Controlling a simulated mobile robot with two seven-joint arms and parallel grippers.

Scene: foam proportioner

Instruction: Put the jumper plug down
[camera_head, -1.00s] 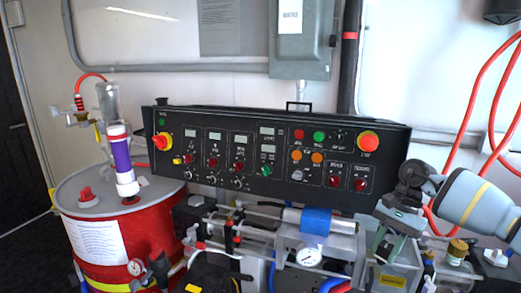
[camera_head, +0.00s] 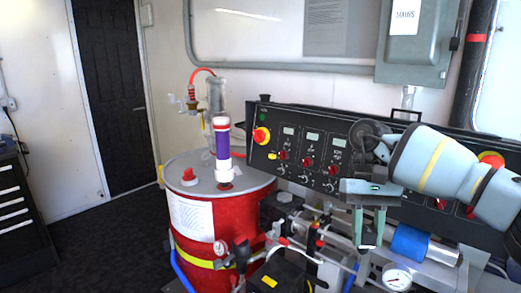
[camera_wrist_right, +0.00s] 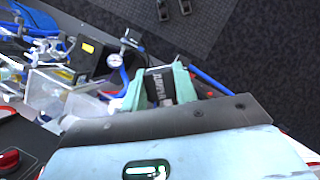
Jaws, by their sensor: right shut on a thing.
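My right gripper (camera_head: 368,240) hangs in front of the black control panel in the head view, its teal fingers pointing down. It is shut on the jumper plug, a small dark block with pale lettering, seen between the fingers in the right wrist view (camera_wrist_right: 160,86). The plug is held above the pump equipment, and I see no contact with anything below. My left gripper is not in view.
The control panel (camera_head: 290,172) stands behind the gripper. A red drum (camera_head: 235,215) with a purple-banded tube (camera_head: 223,145) is to the left. A pressure gauge (camera_head: 396,277) and a blue cylinder (camera_head: 410,243) sit below right. Dark floor (camera_head: 95,250) is clear at left.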

